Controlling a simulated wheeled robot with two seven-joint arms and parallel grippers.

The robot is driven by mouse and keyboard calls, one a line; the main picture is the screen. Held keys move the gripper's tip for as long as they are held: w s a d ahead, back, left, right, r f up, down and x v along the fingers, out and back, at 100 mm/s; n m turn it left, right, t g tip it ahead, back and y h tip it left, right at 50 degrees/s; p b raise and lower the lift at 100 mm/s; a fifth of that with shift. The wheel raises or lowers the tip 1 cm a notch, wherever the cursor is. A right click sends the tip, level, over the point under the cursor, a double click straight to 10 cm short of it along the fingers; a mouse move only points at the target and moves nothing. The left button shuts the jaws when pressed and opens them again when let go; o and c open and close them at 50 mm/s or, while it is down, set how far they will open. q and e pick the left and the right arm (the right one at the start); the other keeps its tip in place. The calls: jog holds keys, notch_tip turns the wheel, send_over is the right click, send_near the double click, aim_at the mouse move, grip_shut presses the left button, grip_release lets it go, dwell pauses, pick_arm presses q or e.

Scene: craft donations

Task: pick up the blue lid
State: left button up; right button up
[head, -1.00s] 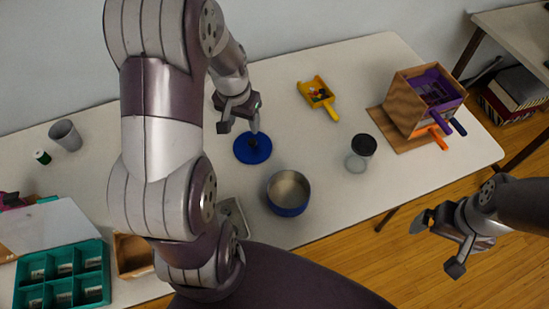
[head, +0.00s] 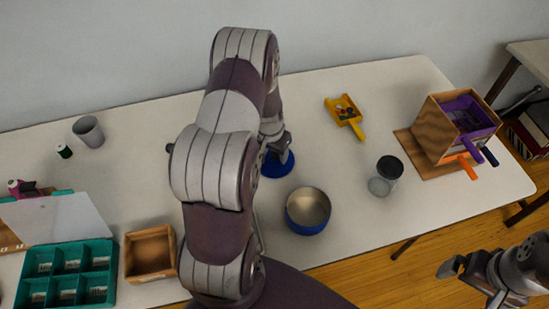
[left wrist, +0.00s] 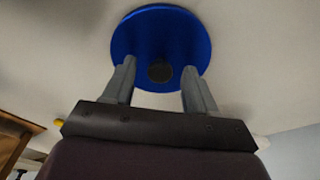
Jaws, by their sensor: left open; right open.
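The blue lid (head: 281,166) lies flat on the white table, partly hidden by my left arm in the head view. In the left wrist view the lid (left wrist: 150,30) is a round blue disc with a dark knob (left wrist: 160,72) in its middle. My left gripper (left wrist: 158,75) is open over the lid, with one finger on either side of the knob and a visible gap to each. I cannot tell how far down the fingertips reach. In the head view this gripper (head: 276,146) is mostly hidden. My right gripper (head: 466,284) is open and empty, off the table's front edge.
A blue-sided pot (head: 307,210) stands close in front of the lid. A dark-lidded jar (head: 388,170), a yellow scoop (head: 346,114) and a wooden box (head: 440,130) are to the right. A teal tray (head: 66,262) and wooden box (head: 151,253) are left.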

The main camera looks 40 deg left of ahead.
pick_arm(q)
grip_shut()
